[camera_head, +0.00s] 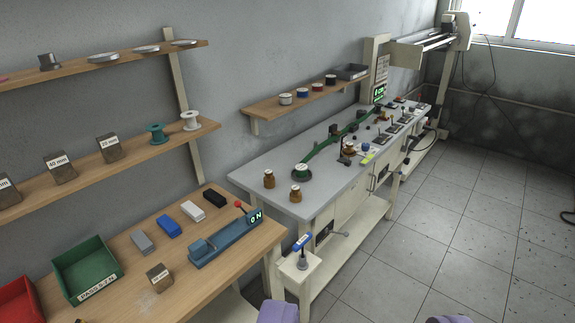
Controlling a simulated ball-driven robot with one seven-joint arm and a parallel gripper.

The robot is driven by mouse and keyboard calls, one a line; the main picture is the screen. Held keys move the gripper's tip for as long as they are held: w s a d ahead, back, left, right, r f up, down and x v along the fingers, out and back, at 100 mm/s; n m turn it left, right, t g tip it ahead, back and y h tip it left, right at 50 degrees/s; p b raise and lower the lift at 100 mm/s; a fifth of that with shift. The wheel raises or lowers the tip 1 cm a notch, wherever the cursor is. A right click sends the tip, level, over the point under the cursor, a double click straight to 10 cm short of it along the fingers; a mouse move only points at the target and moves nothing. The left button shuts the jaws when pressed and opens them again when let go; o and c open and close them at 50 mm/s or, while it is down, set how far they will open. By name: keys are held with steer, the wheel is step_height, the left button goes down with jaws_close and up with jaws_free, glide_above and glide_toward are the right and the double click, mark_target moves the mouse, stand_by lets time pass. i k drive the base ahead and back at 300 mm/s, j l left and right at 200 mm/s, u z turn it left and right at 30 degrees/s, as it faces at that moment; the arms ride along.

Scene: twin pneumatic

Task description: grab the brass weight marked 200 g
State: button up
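Two small brass-coloured cylinders with pale labels stand upright on the near end of the grey bench: one brass weight (268,179) at the left and another brass weight (295,193) nearer its front edge. Their markings are too small to read, so I cannot tell which is 200 g. Another brownish piece (348,149) farther along the bench is too small to identify. My gripper (363,316) shows only as two purple fingertips at the bottom edge, set wide apart. It is open with nothing visible between them, well in front of the bench.
The wooden bench (130,238) at left holds a green bin (86,268), a blue fixture (225,238) and several blocks. A small white stand (300,275) with a blue-topped item is close by the near bench end. Shelves line the wall. Tiled floor (450,240) at right is free.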

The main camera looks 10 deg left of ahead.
mark_target(347, 151)
steer(key=i+l+u, duration=0.2)
steer(key=i, duration=0.3)
steer(key=i+l+u, duration=0.2)
steer(key=i, duration=0.25)
